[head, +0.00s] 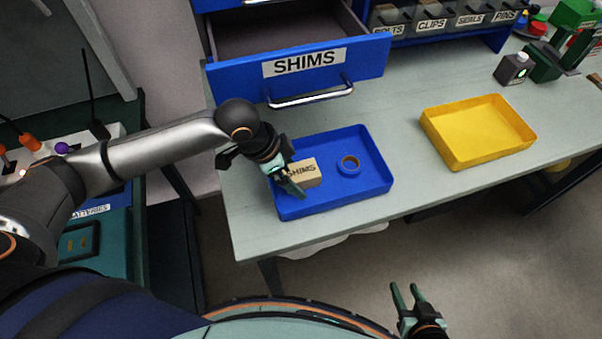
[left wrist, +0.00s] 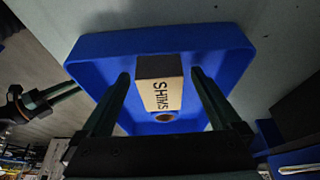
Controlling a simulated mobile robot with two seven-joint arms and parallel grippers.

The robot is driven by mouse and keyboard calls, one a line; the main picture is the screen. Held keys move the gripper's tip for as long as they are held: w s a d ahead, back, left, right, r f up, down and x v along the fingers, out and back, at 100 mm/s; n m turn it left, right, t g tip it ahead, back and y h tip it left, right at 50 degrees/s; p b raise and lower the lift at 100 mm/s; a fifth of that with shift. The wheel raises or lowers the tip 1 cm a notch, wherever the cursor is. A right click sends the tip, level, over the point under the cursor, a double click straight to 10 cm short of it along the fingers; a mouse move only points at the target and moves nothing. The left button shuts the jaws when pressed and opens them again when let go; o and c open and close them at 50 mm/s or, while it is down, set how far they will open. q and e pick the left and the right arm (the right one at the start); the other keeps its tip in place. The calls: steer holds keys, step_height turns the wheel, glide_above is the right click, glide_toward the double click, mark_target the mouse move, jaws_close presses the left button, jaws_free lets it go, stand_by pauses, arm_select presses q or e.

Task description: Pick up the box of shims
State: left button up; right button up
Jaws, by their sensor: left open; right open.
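The box of shims (head: 305,172), a small tan box with "SHIMS" lettered on it, sits in the blue tray (head: 372,192) on the workbench. It also shows in the left wrist view (left wrist: 160,88). My left gripper (head: 290,184) is open at the box, and in the left wrist view its two fingers (left wrist: 160,92) appear on either side of it. I cannot tell whether they touch it. My right gripper (head: 410,295) is open and empty, low in front of the bench.
A blue tape roll (head: 348,165) lies in the blue tray right of the box. The open drawer labelled SHIMS (head: 304,63) stands behind the tray. A yellow tray (head: 478,132) is on the right, with clear bench between the trays. A dark bottle (head: 512,68) stands farther back.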

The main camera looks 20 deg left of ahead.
arm_select(q)
steer(key=c, duration=1.5)
steer(key=shift+r, duration=0.1)
